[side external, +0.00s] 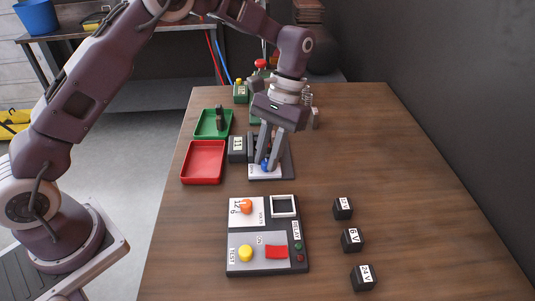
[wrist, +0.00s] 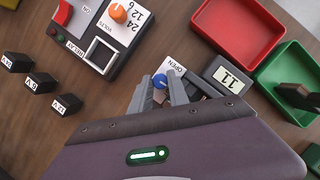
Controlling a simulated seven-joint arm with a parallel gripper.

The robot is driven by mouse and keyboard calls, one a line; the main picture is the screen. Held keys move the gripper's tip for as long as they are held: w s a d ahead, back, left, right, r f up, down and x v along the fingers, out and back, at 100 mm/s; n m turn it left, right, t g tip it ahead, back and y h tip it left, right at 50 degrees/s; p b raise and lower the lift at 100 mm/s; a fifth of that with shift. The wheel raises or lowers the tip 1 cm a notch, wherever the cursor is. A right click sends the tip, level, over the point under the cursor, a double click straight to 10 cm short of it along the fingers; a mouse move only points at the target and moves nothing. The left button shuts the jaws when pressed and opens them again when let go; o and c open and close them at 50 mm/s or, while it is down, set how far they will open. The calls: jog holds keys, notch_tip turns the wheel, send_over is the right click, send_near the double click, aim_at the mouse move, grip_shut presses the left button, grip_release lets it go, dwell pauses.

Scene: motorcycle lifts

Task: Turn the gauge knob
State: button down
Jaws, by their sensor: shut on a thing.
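The gauge knob is a small blue round knob (side external: 264,164) with a white pointer line, on a white plate marked OPEN. In the wrist view the knob (wrist: 159,81) sits between my two fingertips. My gripper (side external: 267,163) points down over the plate and is shut on the knob; the fingers hide part of it in the side view. The gauge display (wrist: 229,78) beside the plate reads what looks like 11; it also shows in the side view (side external: 237,149).
A control panel (side external: 268,268) with an orange knob, yellow button and red switch lies in front. Several black voltage blocks (side external: 352,240) stand at right. A red tray (side external: 203,161) and green tray (side external: 205,128) lie left.

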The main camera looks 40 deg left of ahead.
jog(key=shift+m, duration=0.4)
jog(key=c, duration=1.5)
grip_release()
jog(key=shift+c, duration=0.2)
jog(key=v, duration=1.2)
jog(key=shift+d, duration=0.15)
jog(key=shift+r, duration=0.1)
